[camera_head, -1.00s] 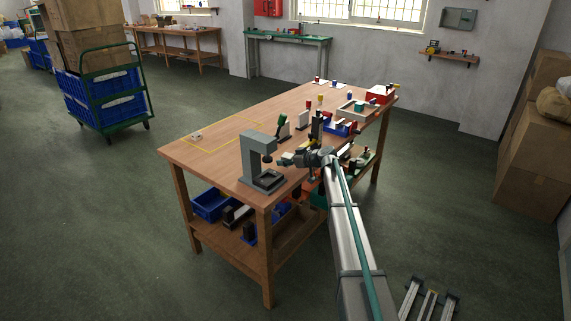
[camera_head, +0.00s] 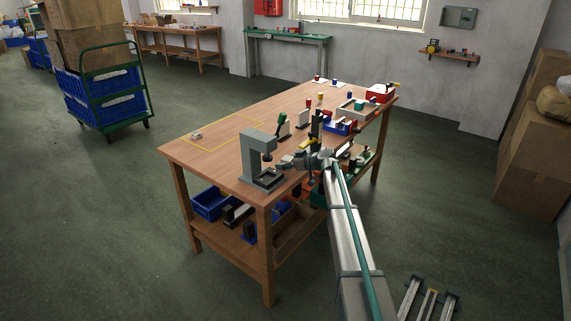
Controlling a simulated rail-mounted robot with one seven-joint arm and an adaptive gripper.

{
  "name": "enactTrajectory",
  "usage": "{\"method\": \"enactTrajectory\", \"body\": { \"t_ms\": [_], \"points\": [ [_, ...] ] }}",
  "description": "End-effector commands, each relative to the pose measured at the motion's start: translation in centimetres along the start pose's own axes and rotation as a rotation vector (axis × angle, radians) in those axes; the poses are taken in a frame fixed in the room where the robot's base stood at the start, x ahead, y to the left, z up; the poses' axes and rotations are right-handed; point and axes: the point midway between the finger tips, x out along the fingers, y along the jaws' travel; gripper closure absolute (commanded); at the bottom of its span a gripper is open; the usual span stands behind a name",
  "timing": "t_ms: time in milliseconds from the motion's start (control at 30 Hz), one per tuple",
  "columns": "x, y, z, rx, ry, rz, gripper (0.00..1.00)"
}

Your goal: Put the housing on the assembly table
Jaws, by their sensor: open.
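The wooden assembly table (camera_head: 205,158) stands in the middle, with a yellow outline marked on its top. A small pale block (camera_head: 196,135) lies inside the outline at its left end; I cannot tell if it is the housing. A grey pad printer (camera_head: 256,153) with a C-shaped frame stands at the table's near corner. My gripper (camera_head: 284,162) is just right of the printer, above the table top, with its fingers pointing left. It is open, and I make out nothing held. The fingers are small, and the arm hides part of the table behind it.
Upright holders (camera_head: 283,127), a blue bin (camera_head: 338,128), a pale tray (camera_head: 357,110) and a red box (camera_head: 380,94) stand toward the right and far end. Blue bins (camera_head: 209,204) sit on the lower shelf. The table's left part is mostly clear.

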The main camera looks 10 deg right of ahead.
Motion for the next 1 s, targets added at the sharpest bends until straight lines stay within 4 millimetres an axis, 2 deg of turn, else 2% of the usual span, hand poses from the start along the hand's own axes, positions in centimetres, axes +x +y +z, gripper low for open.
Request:
{"method": "enactTrajectory", "body": {
  "t_ms": [200,367,700,833,1000],
  "points": [
    [-0.2,0.0,-0.6,0.0,0.0,0.0,0.3],
    [-2.8,-0.1,-0.2,0.0,0.001,0.002,0.3],
    [-9.3,-0.1,-0.2,-0.001,0.001,0.002,0.3],
    [-11.0,-0.1,-0.2,0.0,0.0,0.001,0.3],
    [-12.0,-0.1,-0.2,0.0,0.0,0.0,0.3]
  ]
}}
